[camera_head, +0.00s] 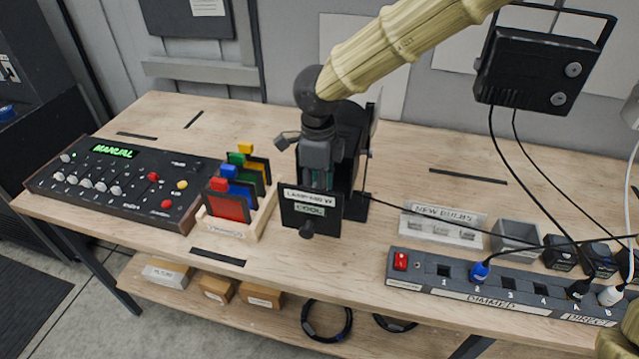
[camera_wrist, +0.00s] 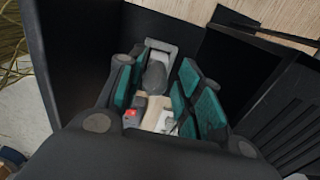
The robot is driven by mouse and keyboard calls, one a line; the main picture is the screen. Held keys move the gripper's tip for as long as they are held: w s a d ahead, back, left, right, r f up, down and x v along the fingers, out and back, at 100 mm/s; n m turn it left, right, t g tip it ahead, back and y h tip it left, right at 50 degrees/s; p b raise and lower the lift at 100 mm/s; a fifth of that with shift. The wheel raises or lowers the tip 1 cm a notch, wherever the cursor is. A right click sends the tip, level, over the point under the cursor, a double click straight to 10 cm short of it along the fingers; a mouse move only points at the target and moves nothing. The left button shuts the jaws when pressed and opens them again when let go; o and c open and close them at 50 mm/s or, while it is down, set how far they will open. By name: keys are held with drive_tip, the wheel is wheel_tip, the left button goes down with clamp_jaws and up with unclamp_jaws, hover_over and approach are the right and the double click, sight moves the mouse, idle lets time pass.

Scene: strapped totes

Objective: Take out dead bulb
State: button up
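The lamp housing (camera_head: 345,160) is a black box on the bench, with a front plate reading "LAMP" and "COOL" (camera_head: 311,210). My gripper (camera_head: 322,178) points down into its open top. In the wrist view my gripper (camera_wrist: 160,100) has its teal-padded fingers apart, inside the dark walls of the housing (camera_wrist: 75,60). A greyish bulb-like piece (camera_wrist: 154,75) shows between the fingers, closer to the left pads; I cannot tell whether they touch it. Its lower end is hard to make out. A small red spot (camera_wrist: 131,114) shows near the left finger.
A control desk (camera_head: 130,180) reading "MANUAL" and a rack of coloured filters (camera_head: 235,225) stand left. A "NEW BULBS" tray (camera_head: 443,226), a grey open bin (camera_head: 514,237) and a dimmer strip (camera_head: 500,290) stand right. A black floodlight (camera_head: 530,70) hangs behind; cables cross the right side.

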drive_tip(key=shift+s+r, duration=0.15)
drive_tip(key=shift+s, duration=0.05)
clamp_jaws()
drive_tip(key=shift+c, duration=1.3)
unclamp_jaws()
drive_tip(key=shift+w, duration=0.15)
clamp_jaws()
drive_tip(key=shift+r+p, duration=2.45)
drive_tip(key=shift+p, duration=0.2)
